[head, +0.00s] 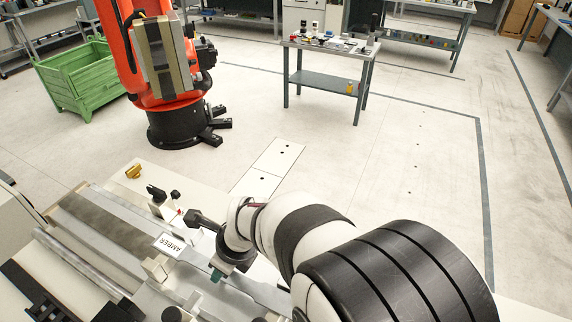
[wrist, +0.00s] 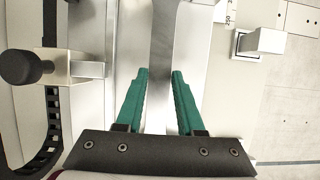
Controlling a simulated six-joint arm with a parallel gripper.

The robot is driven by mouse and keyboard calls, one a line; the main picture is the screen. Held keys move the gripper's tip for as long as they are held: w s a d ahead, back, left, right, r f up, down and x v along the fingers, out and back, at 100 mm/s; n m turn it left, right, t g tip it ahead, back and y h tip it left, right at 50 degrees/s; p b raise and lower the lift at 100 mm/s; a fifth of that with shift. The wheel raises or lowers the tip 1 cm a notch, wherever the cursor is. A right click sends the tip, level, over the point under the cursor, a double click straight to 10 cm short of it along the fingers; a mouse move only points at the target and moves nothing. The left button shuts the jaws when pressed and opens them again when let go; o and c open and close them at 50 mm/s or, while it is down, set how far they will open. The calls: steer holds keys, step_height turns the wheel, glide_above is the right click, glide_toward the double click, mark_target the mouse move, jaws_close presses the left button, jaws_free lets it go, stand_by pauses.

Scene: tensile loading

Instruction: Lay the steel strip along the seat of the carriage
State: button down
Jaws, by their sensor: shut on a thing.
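My gripper (wrist: 161,76) has two green fingers, one on each side of the steel strip (wrist: 163,35), and it is shut on it. The strip is a narrow grey bar running up the middle of the wrist view, over a pale metal surface. I cannot tell whether it touches that surface. In the head view my gripper (head: 217,274) is low over the bench machine, with one green fingertip showing and my arm hiding much of the area. The carriage and its seat cannot be clearly told apart from the machine's other pale metal parts.
In the wrist view a black knob (wrist: 22,68) on a block stands left, and a pale block (wrist: 262,41) stands right beside a scale. A label reading AMBER (head: 172,244) is on the machine. An orange robot (head: 160,60) and a green bin (head: 82,75) stand beyond.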

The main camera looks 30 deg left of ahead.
steer(key=shift+f, duration=0.15)
steer(key=c, duration=0.5)
jaws_free()
steer(key=v, duration=1.2)
steer(key=d+n+h, duration=0.1)
steer(key=d+n, duration=0.4)
steer(key=d, duration=1)
steer(key=s+d+n, duration=0.2)
steer(key=s+d, duration=0.1)
steer(key=d, duration=0.1)
steer(key=s+d+f+n+h, duration=0.1)
steer(key=s+d+n, duration=0.2)
steer(key=d, duration=0.2)
steer(key=s+d+f+n, duration=0.1)
steer(key=s+d+n, duration=0.1)
steer(key=s+d, duration=0.2)
steer(key=shift+d+h, duration=0.3)
steer(key=shift+d, duration=0.2)
